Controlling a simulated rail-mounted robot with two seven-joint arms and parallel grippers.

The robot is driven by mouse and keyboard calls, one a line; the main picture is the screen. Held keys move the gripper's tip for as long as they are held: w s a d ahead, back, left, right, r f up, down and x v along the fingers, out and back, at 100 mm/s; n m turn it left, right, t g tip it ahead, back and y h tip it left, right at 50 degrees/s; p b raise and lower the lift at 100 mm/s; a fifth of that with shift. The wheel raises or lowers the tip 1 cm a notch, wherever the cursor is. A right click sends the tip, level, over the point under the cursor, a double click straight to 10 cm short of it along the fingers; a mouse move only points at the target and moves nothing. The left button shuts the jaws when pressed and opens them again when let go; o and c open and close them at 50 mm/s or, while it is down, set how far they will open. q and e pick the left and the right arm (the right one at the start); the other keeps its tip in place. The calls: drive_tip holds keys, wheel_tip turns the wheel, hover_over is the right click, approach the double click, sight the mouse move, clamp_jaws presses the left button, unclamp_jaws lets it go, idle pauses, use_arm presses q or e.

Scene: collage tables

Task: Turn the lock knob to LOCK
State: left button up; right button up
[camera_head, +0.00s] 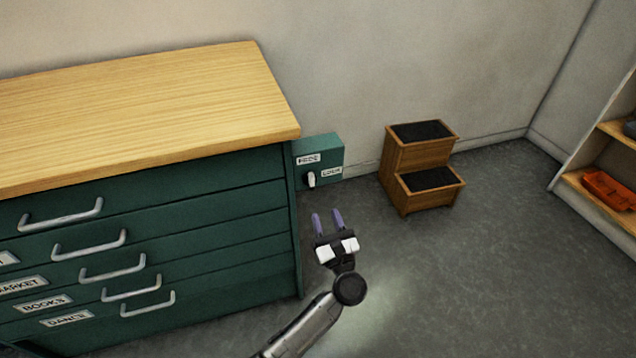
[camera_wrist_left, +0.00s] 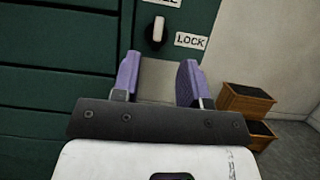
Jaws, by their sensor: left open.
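The lock knob (camera_head: 310,179) is a small pale lever on a green box (camera_head: 331,154) fixed beside the green cabinet. It stands nearly upright, below one label and left of the LOCK label (camera_head: 331,172). In the left wrist view the knob (camera_wrist_left: 158,30) points roughly up and down, with the LOCK label (camera_wrist_left: 190,41) to its right. My left gripper (camera_head: 328,217) is open and empty, with purple fingers, in front of and below the knob. In the left wrist view the knob lies beyond the gap between the fingertips (camera_wrist_left: 160,62), apart from them. My right gripper is out of view.
The green drawer cabinet (camera_head: 230,207) with a wooden top (camera_head: 150,105) and metal handles stands left of my gripper. A wooden step stool (camera_head: 397,160) stands right of the green box. A shelf with an orange tray (camera_head: 608,190) is far right. The grey floor between is clear.

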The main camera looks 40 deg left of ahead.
sight(313, 178)
use_arm(q)
drive_tip(key=b+x, duration=0.3)
drive_tip(key=x, duration=0.7)
drive_tip(key=shift+x, duration=0.8)
